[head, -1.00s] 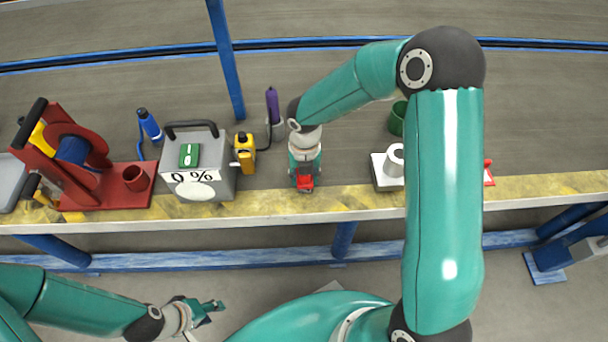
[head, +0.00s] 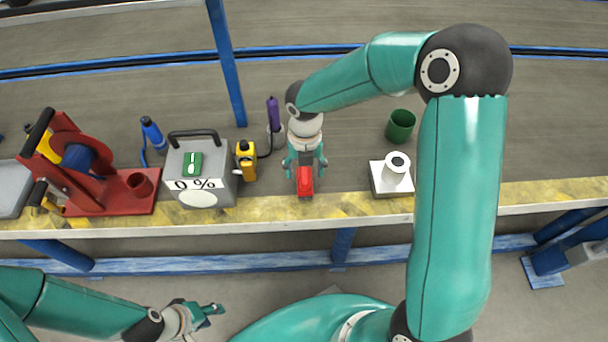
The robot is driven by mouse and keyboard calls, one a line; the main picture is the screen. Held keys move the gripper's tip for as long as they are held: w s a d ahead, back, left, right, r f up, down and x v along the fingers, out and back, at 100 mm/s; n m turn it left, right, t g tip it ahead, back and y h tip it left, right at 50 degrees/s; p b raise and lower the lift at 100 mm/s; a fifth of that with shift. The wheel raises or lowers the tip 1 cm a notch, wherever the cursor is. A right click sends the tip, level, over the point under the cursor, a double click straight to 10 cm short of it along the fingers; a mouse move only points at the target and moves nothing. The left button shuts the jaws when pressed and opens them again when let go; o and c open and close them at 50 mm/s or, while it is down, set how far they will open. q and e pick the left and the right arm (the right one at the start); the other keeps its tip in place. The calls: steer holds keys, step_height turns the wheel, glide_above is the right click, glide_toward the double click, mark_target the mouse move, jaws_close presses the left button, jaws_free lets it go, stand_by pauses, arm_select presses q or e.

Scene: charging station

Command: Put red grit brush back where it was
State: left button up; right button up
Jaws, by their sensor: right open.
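The red grit brush (head: 305,183) is the red object on the yellow front strip of the bench, just below my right gripper in the picture. My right gripper (head: 305,168) points down over it, with its fingers spread on either side. I cannot tell whether they touch the brush, and its upper part is hidden by the gripper. My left gripper (head: 210,311) is empty, low in front of the bench and away from everything. Its fingers are too small and edge-on to judge.
A grey charger box (head: 203,196) showing 0 %, a yellow bottle (head: 246,163) and a red reel stand (head: 118,203) are to the left. A purple bottle (head: 273,112) stands behind. A white block with a cylinder (head: 393,180) and a green cup (head: 400,124) are to the right.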

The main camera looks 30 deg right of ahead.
mark_target(305, 174)
step_height(305, 174, up, 6)
steer(key=shift+f+p, duration=0.2)
steer(key=shift+p, duration=0.35)
steer(key=shift+f, duration=0.1)
